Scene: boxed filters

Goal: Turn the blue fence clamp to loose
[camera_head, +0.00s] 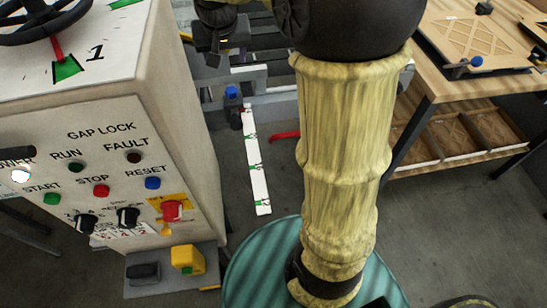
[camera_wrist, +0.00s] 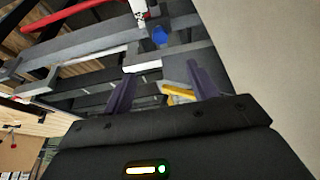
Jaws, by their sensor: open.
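The blue fence clamp (camera_head: 231,91) shows as a small blue knob on a dark mount at the top of a white marked strip, in the middle of the head view. In the wrist view the blue knob (camera_wrist: 160,36) is above and beyond the fingertips, close to the end of a white piece. My gripper (camera_wrist: 162,80) is open, with two dark fingers apart and nothing held between them. The gripper does not touch the knob. In the head view my gripper (camera_head: 220,42) is a dark shape above the clamp, and its fingers are hard to make out.
A white strip (camera_head: 257,165) with green marks runs down from the clamp. A red handle (camera_head: 285,136) is beside it. A control cabinet (camera_head: 110,150) stands left. A wooden bench (camera_head: 445,80) at right carries a board with another blue knob (camera_head: 476,61). Grey rails (camera_wrist: 90,48) surround the clamp.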

